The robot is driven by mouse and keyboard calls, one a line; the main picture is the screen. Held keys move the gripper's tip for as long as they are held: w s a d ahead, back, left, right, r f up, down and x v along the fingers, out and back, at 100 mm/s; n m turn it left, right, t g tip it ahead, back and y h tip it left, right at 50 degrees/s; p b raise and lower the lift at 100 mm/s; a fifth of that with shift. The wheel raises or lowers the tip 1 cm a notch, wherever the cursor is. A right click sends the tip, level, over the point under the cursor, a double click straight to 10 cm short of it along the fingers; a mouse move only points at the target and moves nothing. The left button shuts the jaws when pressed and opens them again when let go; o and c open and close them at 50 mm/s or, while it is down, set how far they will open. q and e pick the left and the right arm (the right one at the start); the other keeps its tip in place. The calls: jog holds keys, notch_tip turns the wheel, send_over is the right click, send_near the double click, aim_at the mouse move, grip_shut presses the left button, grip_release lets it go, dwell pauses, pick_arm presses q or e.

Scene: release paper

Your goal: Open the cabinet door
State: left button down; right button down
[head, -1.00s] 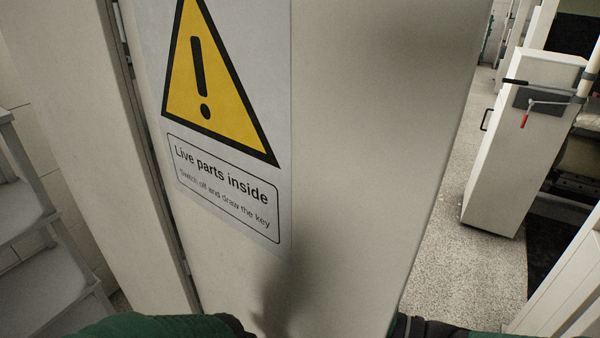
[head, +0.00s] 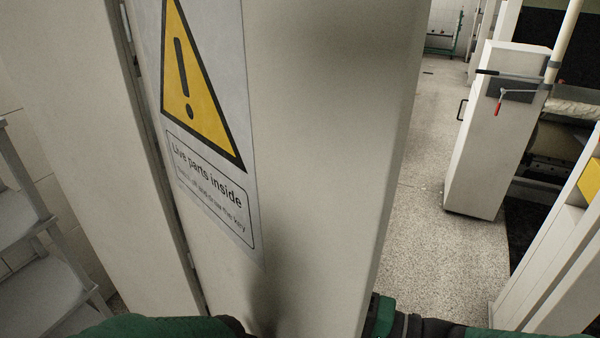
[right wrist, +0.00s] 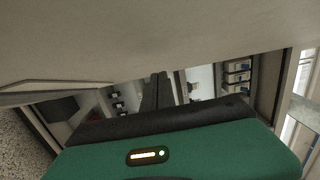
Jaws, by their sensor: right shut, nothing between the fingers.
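The cabinet door (head: 330,150) is a tall pale panel, swung out from its hinge side at the left. It bears a yellow warning triangle on a sign (head: 212,205). A pale panel surface fills the top of the right wrist view. Below it, my right gripper's dark fingers (right wrist: 158,92) are shut and empty, pointing at a cabinet interior with electrical parts (right wrist: 237,78). In the head view my right arm shows low beside the door's free edge; its fingers are not seen there. My left arm shows at the bottom left, its fingers out of view.
Grey steps (head: 35,240) stand at the far left. A pale cabinet unit (head: 490,140) with a red-handled lever (head: 499,104) stands at the right. Speckled floor (head: 415,220) is clear between the door and that unit. An open pale cabinet part (head: 545,260) is at the lower right.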

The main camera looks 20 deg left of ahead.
jog(key=s+d+p, duration=0.1)
jog(key=d, duration=1.5)
jog(key=shift+d, duration=0.35)
jog(key=shift+f, duration=0.1)
